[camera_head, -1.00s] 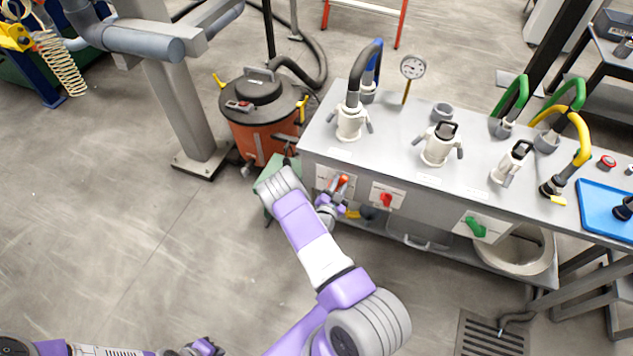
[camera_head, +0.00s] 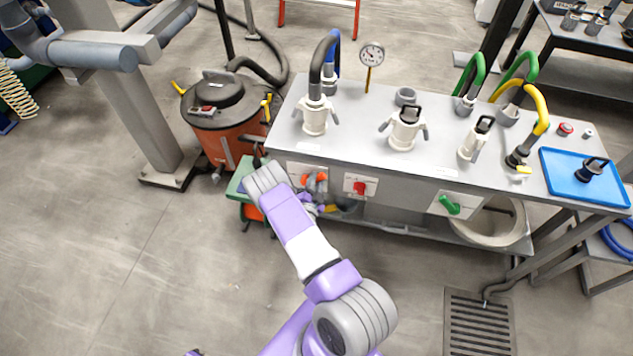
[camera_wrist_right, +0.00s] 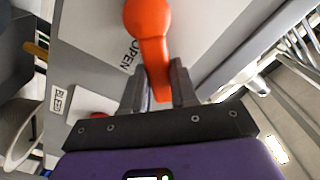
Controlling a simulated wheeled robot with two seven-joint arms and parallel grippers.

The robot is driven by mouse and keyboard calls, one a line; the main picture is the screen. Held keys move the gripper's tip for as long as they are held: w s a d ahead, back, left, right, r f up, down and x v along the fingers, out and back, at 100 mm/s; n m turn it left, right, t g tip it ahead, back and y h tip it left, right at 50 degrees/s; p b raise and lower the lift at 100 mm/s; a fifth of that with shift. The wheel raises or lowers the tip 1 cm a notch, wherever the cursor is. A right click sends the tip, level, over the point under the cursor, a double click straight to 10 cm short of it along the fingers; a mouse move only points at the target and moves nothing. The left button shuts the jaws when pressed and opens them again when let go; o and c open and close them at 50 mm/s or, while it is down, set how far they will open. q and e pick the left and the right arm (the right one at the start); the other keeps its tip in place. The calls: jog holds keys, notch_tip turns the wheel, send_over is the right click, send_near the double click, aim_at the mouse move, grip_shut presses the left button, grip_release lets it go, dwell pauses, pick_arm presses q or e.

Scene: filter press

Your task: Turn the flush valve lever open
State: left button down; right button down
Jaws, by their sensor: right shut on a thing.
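The orange flush valve lever (camera_head: 319,177) is on the leftmost white plate on the bench's front face. In the right wrist view the orange lever (camera_wrist_right: 154,50) runs from its round end down between my fingers, beside printed "OPEN" lettering. My right gripper (camera_wrist_right: 158,88) is shut on the lever's narrow part. In the head view my right gripper (camera_head: 312,197) is small and partly hidden behind my own wrist, at the bench front. Only a purple sliver of my left arm shows at the bottom edge; its jaws cannot be made out.
A red handle (camera_head: 360,188) and a green handle (camera_head: 450,205) sit on plates farther right. The bench top (camera_head: 350,140) carries white fittings with hoses. An orange drum (camera_head: 222,140) stands left of the bench. Open floor lies in front.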

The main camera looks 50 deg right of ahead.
jog(key=shift+f, duration=0.1)
jog(key=c, duration=0.9)
grip_release()
jog(key=shift+a, duration=0.1)
jog(key=p+v, duration=0.2)
jog(key=v, duration=0.5)
jog(key=shift+s+a, duration=0.15)
jog(key=shift+a, duration=0.05)
